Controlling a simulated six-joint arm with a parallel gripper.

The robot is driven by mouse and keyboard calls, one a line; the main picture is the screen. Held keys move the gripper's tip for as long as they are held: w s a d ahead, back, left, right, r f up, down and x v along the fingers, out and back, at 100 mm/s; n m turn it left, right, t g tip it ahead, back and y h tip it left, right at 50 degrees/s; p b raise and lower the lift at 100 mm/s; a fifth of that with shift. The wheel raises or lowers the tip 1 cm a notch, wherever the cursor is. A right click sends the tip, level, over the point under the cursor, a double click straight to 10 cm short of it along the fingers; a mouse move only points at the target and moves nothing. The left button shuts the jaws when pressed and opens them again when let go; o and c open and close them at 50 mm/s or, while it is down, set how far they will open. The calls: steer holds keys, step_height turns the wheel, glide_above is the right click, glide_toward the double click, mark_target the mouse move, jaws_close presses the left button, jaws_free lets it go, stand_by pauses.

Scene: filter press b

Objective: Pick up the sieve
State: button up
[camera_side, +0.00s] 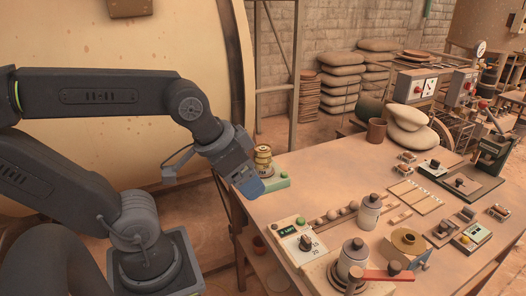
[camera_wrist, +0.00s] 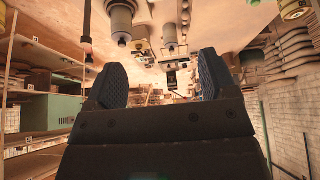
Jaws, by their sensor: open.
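A small brass stack of round rings (camera_side: 263,158), which looks like the sieve stack, stands upright on a pale green base (camera_side: 276,183) at the table's left edge. A brass ring (camera_side: 407,237) on a block is farther right; I cannot tell for sure which one is the sieve. My gripper (camera_side: 249,186) is beside the pale green base, overlapping it in the side view; contact is unclear. In the wrist view my gripper (camera_wrist: 161,78) has its two fingers wide apart with nothing between them. A yellowish round thing (camera_wrist: 293,9) is cut off at the upper right there.
Grey-capped jars (camera_side: 369,215) and a control box with a dial (camera_side: 299,243) stand toward the table's front. The table's left middle is clear.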

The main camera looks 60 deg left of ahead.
steer(key=shift+o, duration=1.3)
steer(key=n+g+y, duration=0.4)
steer(key=n, duration=0.9)
glide_above(263, 148)
steer(key=d, duration=0.2)
step_height(263, 148, down, 12)
steer(key=shift+s+f, duration=0.1)
steer(key=x, duration=0.4)
steer(key=shift+s+a+f, duration=0.15)
steer(key=shift+s+f, duration=0.05)
steer(key=shift+s, duration=0.05)
steer(key=shift+w+a+f, duration=0.15)
steer(key=shift+a+f, duration=0.05)
steer(key=shift+f, duration=0.4)
